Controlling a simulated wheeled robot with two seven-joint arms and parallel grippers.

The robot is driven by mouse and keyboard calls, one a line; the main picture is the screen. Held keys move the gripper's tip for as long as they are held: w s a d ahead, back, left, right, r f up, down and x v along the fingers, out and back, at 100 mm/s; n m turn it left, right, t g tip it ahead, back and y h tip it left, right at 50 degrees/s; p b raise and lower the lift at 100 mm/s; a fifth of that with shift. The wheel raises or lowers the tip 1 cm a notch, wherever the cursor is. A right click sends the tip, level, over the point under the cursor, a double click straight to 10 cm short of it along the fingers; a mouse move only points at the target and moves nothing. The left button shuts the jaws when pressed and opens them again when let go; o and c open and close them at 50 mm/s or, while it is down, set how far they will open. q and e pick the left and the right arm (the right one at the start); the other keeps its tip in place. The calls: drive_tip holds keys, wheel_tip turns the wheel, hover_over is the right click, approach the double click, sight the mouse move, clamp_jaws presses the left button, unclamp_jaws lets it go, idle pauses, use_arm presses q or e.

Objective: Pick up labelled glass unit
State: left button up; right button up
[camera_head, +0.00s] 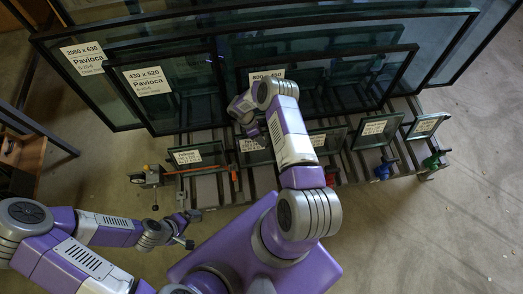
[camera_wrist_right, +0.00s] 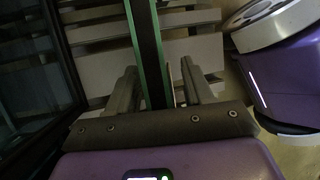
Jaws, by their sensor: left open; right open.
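Several dark-framed glass units with white labels lean in a rack. A large unit labelled 2080 x 630 (camera_head: 84,56) stands at left, and one labelled 430 x 520 (camera_head: 147,80) stands beside it. Another, labelled about 800 x 450 (camera_head: 267,75), is partly hidden by my right arm. My right gripper (camera_head: 243,110) is at the rack below that label. In the right wrist view, its open fingers (camera_wrist_right: 158,88) stand on either side of a green-edged glass pane (camera_wrist_right: 146,50); I cannot tell whether they touch it. My left gripper (camera_head: 184,231) is open and empty, away from the glass.
Small labelled panes, including one at front left (camera_head: 197,156) and one at right (camera_head: 375,130), stand along the rack's front. A wooden cabinet (camera_head: 22,152) stands at far left. The floor at right is clear.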

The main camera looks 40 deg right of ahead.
drive_tip(key=shift+f, duration=0.25)
idle(0.6)
clamp_jaws()
drive_tip(key=shift+w+r, duration=0.15)
idle(1.2)
